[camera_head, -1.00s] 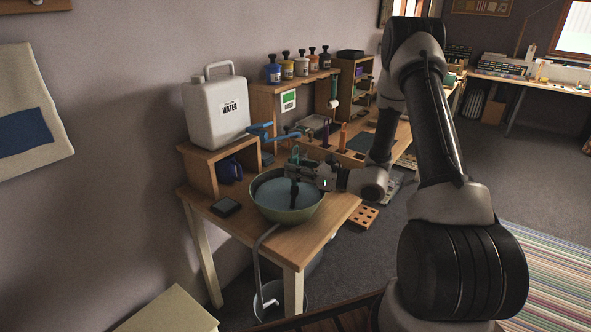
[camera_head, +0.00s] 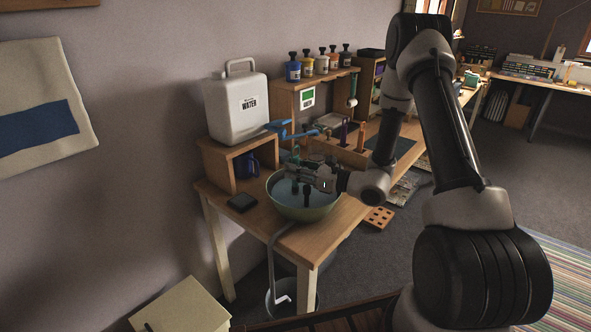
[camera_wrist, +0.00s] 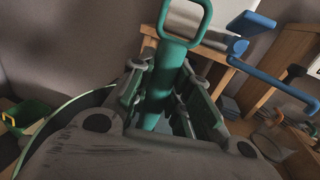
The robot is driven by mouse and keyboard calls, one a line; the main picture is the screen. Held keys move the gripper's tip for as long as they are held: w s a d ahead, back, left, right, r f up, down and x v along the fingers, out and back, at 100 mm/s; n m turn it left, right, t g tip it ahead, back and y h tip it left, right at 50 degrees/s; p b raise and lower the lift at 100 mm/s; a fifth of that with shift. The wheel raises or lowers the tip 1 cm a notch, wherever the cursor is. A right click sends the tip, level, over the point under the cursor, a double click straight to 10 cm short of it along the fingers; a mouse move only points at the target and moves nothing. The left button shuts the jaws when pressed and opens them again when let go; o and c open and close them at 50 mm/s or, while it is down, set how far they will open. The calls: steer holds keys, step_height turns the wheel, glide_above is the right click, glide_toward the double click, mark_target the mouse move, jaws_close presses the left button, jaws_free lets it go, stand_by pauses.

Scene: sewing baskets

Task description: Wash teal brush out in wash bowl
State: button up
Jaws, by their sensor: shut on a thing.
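The green wash bowl (camera_head: 303,207) stands on the wooden table and holds bluish water. In the wrist view my gripper (camera_wrist: 165,95) is shut on the teal brush (camera_wrist: 172,65), whose handle stands up between the fingers and ends in a loop. The brush also shows as a small teal piece in the head view (camera_head: 295,155). Its lower end is hidden by the gripper and bowl, so I cannot tell whether it touches the water.
A white water jug (camera_head: 236,108) with a blue tap (camera_head: 285,130) stands on a wooden stand behind the bowl. A dark square pad (camera_head: 242,202) lies left of the bowl. Several capped jars (camera_head: 307,64) line a shelf. A bucket (camera_head: 284,300) stands below the table.

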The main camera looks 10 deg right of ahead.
steer(key=shift+d, duration=3)
steer(key=shift+a, duration=3)
steer(key=shift+d, duration=3)
steer(key=shift+a, duration=3)
steer(key=shift+d, duration=0.15)
